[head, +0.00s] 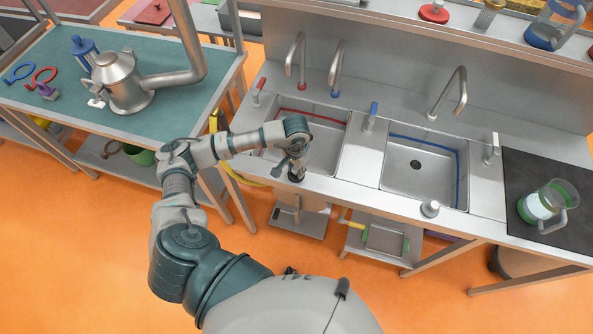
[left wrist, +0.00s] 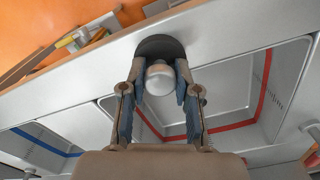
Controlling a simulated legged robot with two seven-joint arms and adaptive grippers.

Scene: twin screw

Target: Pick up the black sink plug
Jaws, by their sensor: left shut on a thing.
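The black sink plug shows in the left wrist view as a black disc (left wrist: 160,46) with a pale grey round knob (left wrist: 160,76). My left gripper (left wrist: 160,84) has its two fingers on either side of the knob and is shut on it. In the head view my left gripper (head: 296,168) points down at the front rim of the left sink. The plug is mostly hidden there by the gripper. I cannot tell whether the disc touches the counter. My right gripper is in neither view.
The left sink (head: 325,148) has a red band and the right sink (head: 418,178) a blue band and a drain hole. A grey knob (head: 430,208) stands on the front rim of the right sink. Curved taps (head: 455,95) rise behind. A glass jug (head: 553,200) stands at right.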

